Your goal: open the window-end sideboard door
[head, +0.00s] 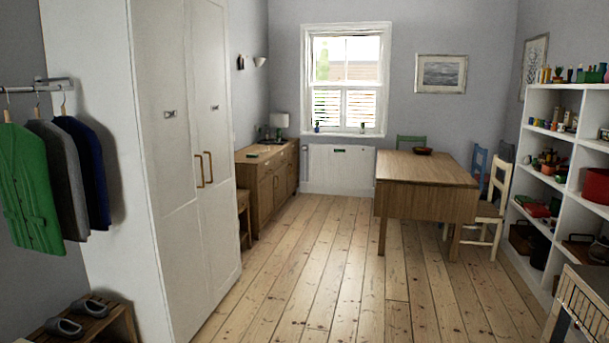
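The wooden sideboard (265,179) stands against the left wall, beyond the tall white wardrobe, with its far end towards the window (345,78). Its front shows doors and drawers and faces right, seen at a steep angle. The window-end door (292,172) is at the far end of the front and looks shut; its handle is too small to make out. Neither of my grippers is in view.
A white wardrobe (178,150) stands at near left. A wooden table (425,170) with chairs is right of centre. White shelves (560,160) line the right wall. A shoe bench (95,325) is at bottom left. Bare floorboards (320,260) lie open between wardrobe and table.

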